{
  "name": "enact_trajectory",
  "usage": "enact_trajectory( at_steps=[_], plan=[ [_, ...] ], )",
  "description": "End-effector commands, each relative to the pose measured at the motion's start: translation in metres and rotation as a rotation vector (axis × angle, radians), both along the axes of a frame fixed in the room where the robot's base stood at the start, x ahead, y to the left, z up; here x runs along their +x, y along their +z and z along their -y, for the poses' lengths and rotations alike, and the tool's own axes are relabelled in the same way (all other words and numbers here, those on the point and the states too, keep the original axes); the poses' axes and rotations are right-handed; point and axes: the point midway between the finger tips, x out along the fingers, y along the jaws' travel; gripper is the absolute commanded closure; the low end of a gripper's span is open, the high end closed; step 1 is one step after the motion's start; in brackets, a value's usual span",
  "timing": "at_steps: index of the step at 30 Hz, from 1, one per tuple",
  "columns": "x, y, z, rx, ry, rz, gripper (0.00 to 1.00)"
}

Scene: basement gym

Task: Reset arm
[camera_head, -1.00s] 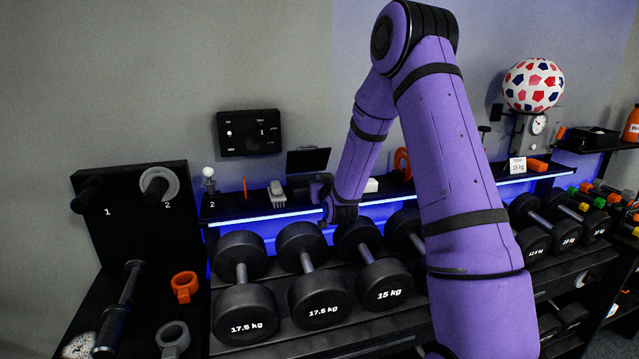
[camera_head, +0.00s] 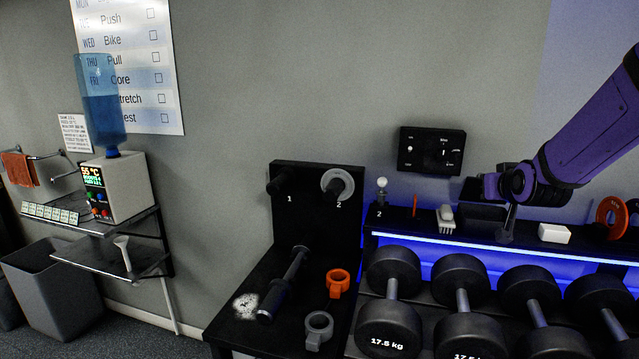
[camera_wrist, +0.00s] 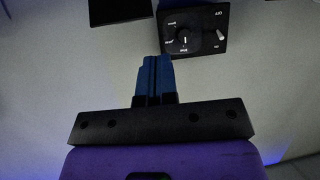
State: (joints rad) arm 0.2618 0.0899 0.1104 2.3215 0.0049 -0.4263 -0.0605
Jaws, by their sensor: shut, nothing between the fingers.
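My purple arm reaches in from the right in the head view. Beyond the fingertips is the black control panel (camera_wrist: 192,32) with a dial and a switch. The same panel (camera_head: 431,151) is on the wall in the head view, up and left of my gripper, and the fingers are apart from it in that view.
Several dumbbells (camera_head: 388,325) stand on the rack below. A white block (camera_head: 554,233) and an orange disc (camera_head: 612,216) are on the shelf right of my gripper. A black stand (camera_head: 318,215) with pegs is at centre. A water dispenser (camera_head: 120,185) is at left.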

Motion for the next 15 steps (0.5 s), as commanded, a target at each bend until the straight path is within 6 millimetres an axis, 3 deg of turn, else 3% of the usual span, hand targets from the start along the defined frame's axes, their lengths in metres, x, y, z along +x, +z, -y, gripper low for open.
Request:
enact_trajectory(
  at_steps=[1, 6, 15],
  plan=[
    [-0.013, 0.012, -0.008, 0.001, 0.009, -0.024, 1.0],
    [-0.061, 0.033, -0.03, 0.012, 0.032, -0.14, 1.0],
    [-0.16, 0.057, -0.06, 0.039, 0.06, -0.344, 1.0]
  ],
)
